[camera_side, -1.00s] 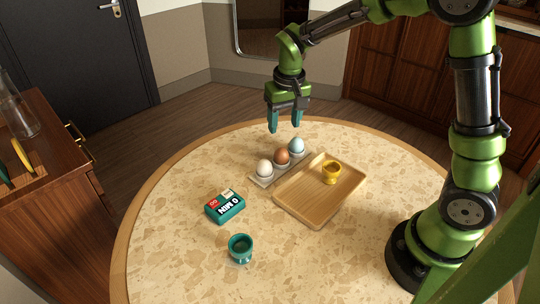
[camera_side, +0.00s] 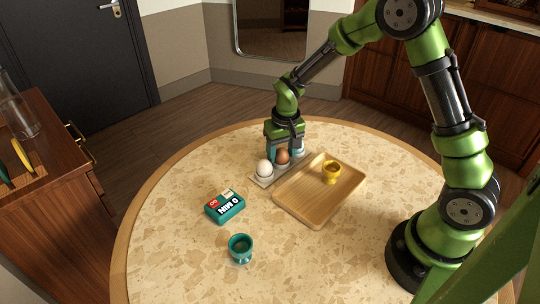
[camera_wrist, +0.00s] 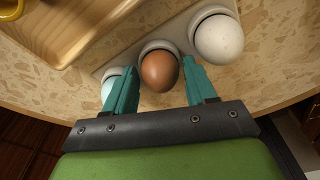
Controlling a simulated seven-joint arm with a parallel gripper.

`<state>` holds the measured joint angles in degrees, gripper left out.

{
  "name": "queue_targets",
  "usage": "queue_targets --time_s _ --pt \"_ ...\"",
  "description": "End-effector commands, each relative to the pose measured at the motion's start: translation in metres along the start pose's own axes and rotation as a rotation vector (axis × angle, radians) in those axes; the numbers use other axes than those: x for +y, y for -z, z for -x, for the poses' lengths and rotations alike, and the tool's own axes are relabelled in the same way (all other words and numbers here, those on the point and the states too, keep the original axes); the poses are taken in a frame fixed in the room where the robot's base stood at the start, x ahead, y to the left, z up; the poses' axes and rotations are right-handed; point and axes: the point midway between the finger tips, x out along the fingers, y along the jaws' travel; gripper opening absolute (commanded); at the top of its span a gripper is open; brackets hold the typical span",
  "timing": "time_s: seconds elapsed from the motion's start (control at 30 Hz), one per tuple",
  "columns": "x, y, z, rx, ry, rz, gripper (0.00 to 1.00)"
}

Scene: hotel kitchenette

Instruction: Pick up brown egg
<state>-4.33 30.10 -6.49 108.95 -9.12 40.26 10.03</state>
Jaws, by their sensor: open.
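The brown egg (camera_side: 282,157) sits in the middle place of a small pale egg holder (camera_side: 262,181), between a white egg (camera_side: 264,168) and a pale blue egg (camera_side: 301,147). The blue egg is partly hidden behind my gripper. My gripper (camera_side: 284,154) is open and low over the holder. In the wrist view the brown egg (camera_wrist: 159,70) lies between the two teal fingers (camera_wrist: 160,82), near their tips. I cannot tell whether either finger touches it. The white egg (camera_wrist: 219,39) is right of the fingers, and the blue egg (camera_wrist: 108,88) shows at the left finger.
A wooden tray (camera_side: 309,212) with a yellow cup (camera_side: 331,172) stands just right of the holder. A teal timer-like box (camera_side: 225,206) and a teal cup (camera_side: 240,248) stand nearer the front. The table's left side is clear.

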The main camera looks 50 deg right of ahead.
Motion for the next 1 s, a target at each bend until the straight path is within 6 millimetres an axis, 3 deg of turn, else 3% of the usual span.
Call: queue_targets --time_s 0.07,0.23,0.63,0.9,1.0 --pt "0.000 0.000 0.000 0.000 0.000 0.000 0.56" --pt "0.000 0.000 0.001 0.000 0.000 0.000 0.32" --pt "0.000 0.001 0.005 0.003 0.001 0.000 0.31" --pt "-0.001 0.005 0.036 0.005 0.002 0.000 0.31" --pt "0.006 -0.012 0.040 -0.001 0.001 0.000 0.31"
